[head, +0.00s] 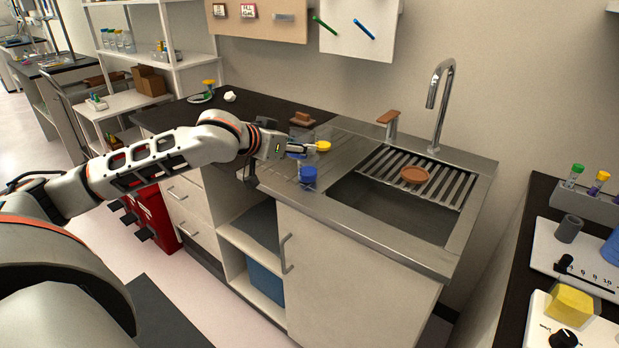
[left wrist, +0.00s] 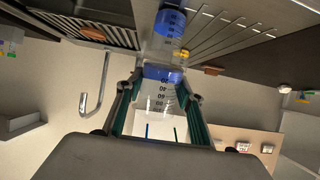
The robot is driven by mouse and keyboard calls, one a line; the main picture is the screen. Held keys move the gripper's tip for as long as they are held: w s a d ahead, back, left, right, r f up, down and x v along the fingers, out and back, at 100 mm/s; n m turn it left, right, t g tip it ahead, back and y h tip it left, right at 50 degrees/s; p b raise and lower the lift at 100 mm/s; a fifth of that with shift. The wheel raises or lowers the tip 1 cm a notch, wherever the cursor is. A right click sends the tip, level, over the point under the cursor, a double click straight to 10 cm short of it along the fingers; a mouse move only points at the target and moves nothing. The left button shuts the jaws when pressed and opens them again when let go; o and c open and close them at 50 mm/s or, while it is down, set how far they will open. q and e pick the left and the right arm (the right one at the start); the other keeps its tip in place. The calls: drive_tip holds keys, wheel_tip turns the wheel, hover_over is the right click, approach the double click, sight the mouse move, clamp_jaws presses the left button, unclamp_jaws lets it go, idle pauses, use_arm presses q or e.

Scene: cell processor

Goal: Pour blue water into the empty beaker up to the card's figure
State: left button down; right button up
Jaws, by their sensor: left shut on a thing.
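My left gripper (head: 284,146) is over the counter left of the sink. It is shut on a clear graduated beaker (left wrist: 160,98), with a shallow layer of blue water (left wrist: 163,73) at its base. In the upside-down left wrist view this beaker appears roughly upright. A second beaker with blue water (head: 308,178) stands on the metal counter near its front edge, and also shows in the left wrist view (left wrist: 170,22). A small card (head: 249,11) hangs on the wall board; its figure is too small to read surely. My right gripper is out of view.
A yellow object (head: 323,146) and a brown block (head: 302,118) sit behind the gripper. The sink (head: 385,207), with a slatted rack (head: 440,185) and a brown dish (head: 414,175), lies to the right. A tap (head: 440,100) rises behind it.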

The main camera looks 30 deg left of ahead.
sight(299, 129)
use_arm(q)
drive_tip(key=shift+w+f+t+b, duration=0.15)
drive_tip(key=shift+f+t+b, duration=0.15)
drive_tip(key=shift+f+b, duration=0.4)
drive_tip(key=b, duration=0.1)
drive_tip(key=f+t+b, duration=0.1)
drive_tip(key=b, duration=0.1)
drive_tip(key=shift+w, duration=0.2)
drive_tip(key=shift+w+t+b, duration=0.15)
drive_tip(key=shift+t+b, duration=0.35)
drive_tip(key=shift+b, duration=0.2)
drive_tip(key=shift+r+t+b, duration=0.15)
drive_tip(key=shift+t+b, duration=0.15)
drive_tip(key=shift+b, duration=0.05)
drive_tip(key=shift+w+r, duration=0.1)
drive_tip(key=shift+r, duration=0.2)
drive_tip(key=shift+r+t, duration=0.3)
drive_tip(key=shift+r, duration=0.25)
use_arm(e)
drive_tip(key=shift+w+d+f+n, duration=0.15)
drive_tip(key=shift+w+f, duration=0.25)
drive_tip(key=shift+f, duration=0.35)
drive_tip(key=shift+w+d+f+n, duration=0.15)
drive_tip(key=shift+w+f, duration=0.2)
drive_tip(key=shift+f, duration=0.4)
